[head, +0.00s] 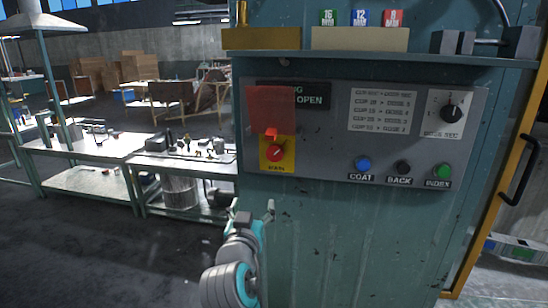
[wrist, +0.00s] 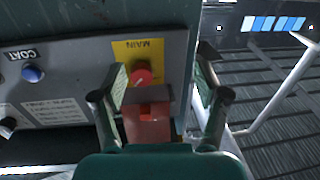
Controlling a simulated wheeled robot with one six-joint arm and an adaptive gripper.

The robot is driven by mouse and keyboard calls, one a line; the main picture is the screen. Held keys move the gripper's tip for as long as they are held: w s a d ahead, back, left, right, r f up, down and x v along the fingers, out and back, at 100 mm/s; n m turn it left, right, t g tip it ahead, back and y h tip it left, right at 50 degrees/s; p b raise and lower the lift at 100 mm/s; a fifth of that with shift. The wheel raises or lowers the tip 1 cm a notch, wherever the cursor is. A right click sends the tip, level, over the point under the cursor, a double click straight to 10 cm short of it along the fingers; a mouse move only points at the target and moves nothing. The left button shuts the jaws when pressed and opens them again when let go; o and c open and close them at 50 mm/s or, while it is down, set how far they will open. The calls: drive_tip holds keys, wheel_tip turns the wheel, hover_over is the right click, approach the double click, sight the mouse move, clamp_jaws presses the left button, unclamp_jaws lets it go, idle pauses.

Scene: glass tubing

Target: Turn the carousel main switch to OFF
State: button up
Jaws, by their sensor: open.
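The main switch is a round red knob (head: 276,152) on a yellow plate (head: 287,165) at the left end of the grey control panel. A red flap (head: 270,108) stands just above the knob and covers part of a dark sign. In the wrist view, which is upside down, the knob (wrist: 143,76) and the red flap (wrist: 148,122) appear between the two fingers of my gripper (wrist: 160,84). The fingers are open, one on each side. Contact with the knob cannot be told. In the head view my gripper (head: 256,212) shows below the knob. The knob's pointer setting is unreadable.
The panel also carries a blue COAT button (head: 363,164), a black BACK button (head: 403,167), a green INDEX button (head: 442,171) and a black dial (head: 452,112). A shelf (head: 380,55) juts out above. A workbench (head: 90,147) stands to the left.

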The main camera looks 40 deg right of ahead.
sight(274, 154)
wheel_tip(274, 154, up, 9)
drive_tip(key=d+m+g+h, duration=0.2)
drive_tip(key=m, duration=0.2)
drive_tip(key=x, duration=1)
drive_tip(key=shift+d+f, duration=0.15)
drive_tip(key=shift+d, duration=0.35)
drive_tip(key=c, duration=1.2)
